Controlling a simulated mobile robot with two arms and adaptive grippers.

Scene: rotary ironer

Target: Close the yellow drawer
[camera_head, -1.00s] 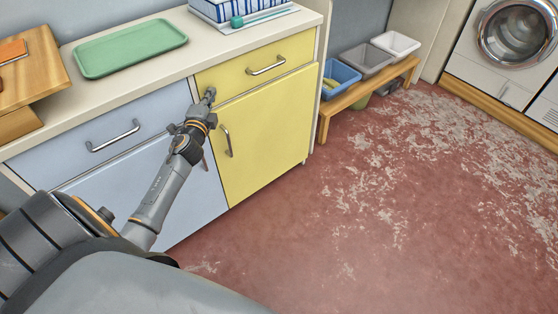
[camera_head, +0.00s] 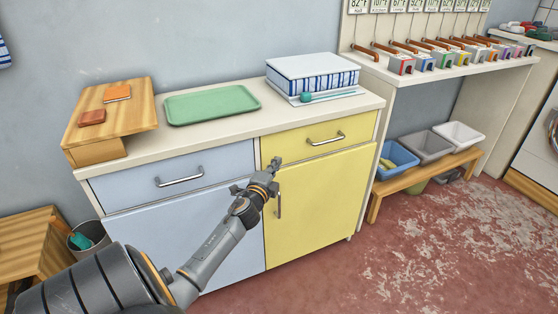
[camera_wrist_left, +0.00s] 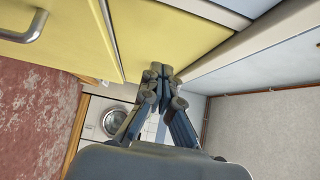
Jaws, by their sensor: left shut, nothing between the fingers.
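The yellow drawer (camera_head: 306,140) is the upper right front of the cabinet, with a metal bar handle (camera_head: 326,139). Its front looks flush with the cabinet, with no gap that I can make out. The yellow door (camera_head: 320,210) below it has an upright handle (camera_head: 279,205). My left gripper (camera_head: 275,163) is shut and empty, close to the lower left corner of the drawer front. In the left wrist view the closed fingertips (camera_wrist_left: 160,70) are near a yellow front (camera_wrist_left: 160,45); I cannot tell whether they touch it. My right gripper is out of view.
A pale blue drawer (camera_head: 200,174) is left of the yellow one. On the counter are a green tray (camera_head: 212,104), a wooden stand (camera_head: 140,110) and a blue-striped box (camera_head: 313,78). A low bench (camera_head: 440,178) with bins stands to the right; red floor lies in front.

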